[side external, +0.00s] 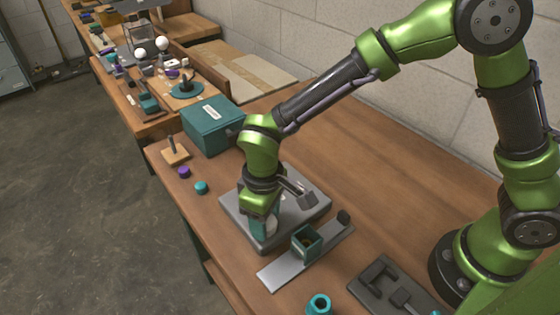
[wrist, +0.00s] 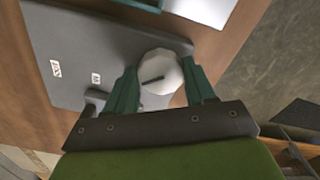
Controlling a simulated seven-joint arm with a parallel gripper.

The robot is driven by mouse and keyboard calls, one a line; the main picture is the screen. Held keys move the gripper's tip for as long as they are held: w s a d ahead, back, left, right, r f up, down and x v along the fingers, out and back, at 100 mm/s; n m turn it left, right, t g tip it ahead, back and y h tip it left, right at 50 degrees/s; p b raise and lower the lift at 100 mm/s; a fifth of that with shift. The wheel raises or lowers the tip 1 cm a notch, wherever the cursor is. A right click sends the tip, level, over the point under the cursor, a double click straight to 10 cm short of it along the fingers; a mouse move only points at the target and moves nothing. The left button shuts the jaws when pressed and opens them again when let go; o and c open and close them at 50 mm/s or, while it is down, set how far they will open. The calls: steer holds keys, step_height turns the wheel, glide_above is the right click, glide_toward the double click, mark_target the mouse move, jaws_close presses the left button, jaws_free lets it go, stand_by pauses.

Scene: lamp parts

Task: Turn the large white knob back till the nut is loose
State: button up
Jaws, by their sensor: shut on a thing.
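The large white knob (wrist: 160,76) has a dark slot or mark on its top and sits at the edge of a grey base plate (wrist: 85,60). My gripper (wrist: 160,92) is above the plate, with its two teal fingers on either side of the knob, shut on it. In the side view my gripper (side external: 262,222) points down at the front part of the same grey plate (side external: 298,203). There the knob is mostly hidden by the gripper. No separate nut can be made out in either view.
A teal square holder (side external: 306,242) stands on a light metal strip (side external: 280,272) close to the plate. A teal box (side external: 210,125), a purple piece (side external: 184,172) and a teal piece (side external: 201,187) are behind. A dark tray (side external: 392,288) lies at the front right.

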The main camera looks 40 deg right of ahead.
steer(key=n, duration=0.7)
steer(key=shift+w+d+r, duration=0.1)
steer(key=shift+w, duration=0.05)
stand_by(0.4)
steer(key=o, duration=1)
steer(key=shift+o, duration=0.2)
step_height(320, 180, up, 17)
